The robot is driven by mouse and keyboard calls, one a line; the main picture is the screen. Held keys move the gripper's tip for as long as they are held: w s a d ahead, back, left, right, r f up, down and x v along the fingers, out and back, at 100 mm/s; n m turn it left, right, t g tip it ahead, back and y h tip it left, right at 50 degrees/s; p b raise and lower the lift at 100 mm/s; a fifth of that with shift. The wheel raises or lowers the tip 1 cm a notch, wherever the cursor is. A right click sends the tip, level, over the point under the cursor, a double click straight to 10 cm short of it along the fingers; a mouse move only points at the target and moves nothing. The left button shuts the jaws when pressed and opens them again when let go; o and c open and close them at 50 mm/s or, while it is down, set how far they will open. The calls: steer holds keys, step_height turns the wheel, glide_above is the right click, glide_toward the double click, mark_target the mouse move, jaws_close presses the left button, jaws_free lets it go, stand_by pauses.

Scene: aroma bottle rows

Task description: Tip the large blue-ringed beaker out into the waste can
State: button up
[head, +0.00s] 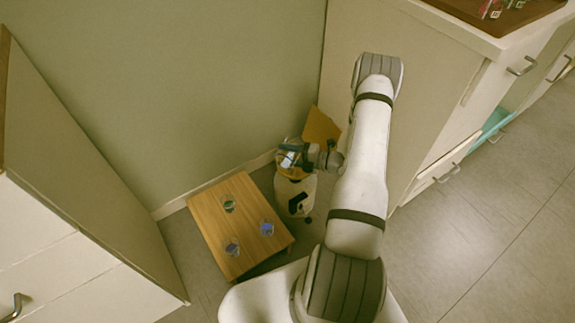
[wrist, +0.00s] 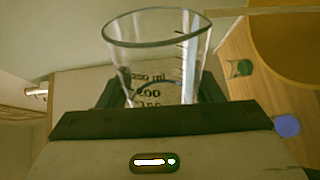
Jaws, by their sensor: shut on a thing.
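My gripper (wrist: 155,105) is shut on a large clear beaker (wrist: 160,45) with a dark rim and dark printed markings. In the wrist view its open mouth faces away from my gripper. The can's tan opening (wrist: 290,40) also shows at the right of the wrist view. I cannot tell how far the beaker is tilted.
A low wooden table (head: 212,225) stands left of the can. It bears a green-tinted beaker (head: 229,205) and two blue-tinted beakers (head: 266,229) (head: 232,248). Cabinets stand at the left (head: 70,240) and right (head: 440,100). The grey floor (head: 480,240) at lower right is clear.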

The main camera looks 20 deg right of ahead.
steer(key=shift+r, duration=0.1)
stand_by(0.3)
steer(key=shift+w+d+r+m+p, duration=0.15)
steer(key=shift+r+m+p, duration=0.45)
steer(key=shift+r+p, duration=0.75)
steer(key=shift+w+d+r+m+y+p, duration=0.15)
steer(key=shift+r+m+p, duration=0.15)
steer(key=shift+r+p, duration=0.25)
steer(key=shift+w+d+r+m+y+p, duration=0.15)
steer(key=shift+r+m+p, duration=0.15)
steer(key=shift+r, duration=0.3)
steer(key=shift+s+a, duration=0.1)
steer(key=shift+s+a+f+n+b, duration=0.15)
steer(key=shift+f+n+b, duration=0.35)
steer(key=shift+f, duration=0.4)
steer(key=shift+s+a+f+n+b, duration=0.1)
steer(key=shift+f+n+b, duration=0.2)
steer(key=shift+f+b, duration=0.5)
steer(key=shift+s+a+f+n+b, duration=0.15)
steer(key=shift+f+n+b, duration=0.35)
steer(key=shift+f, duration=0.45)
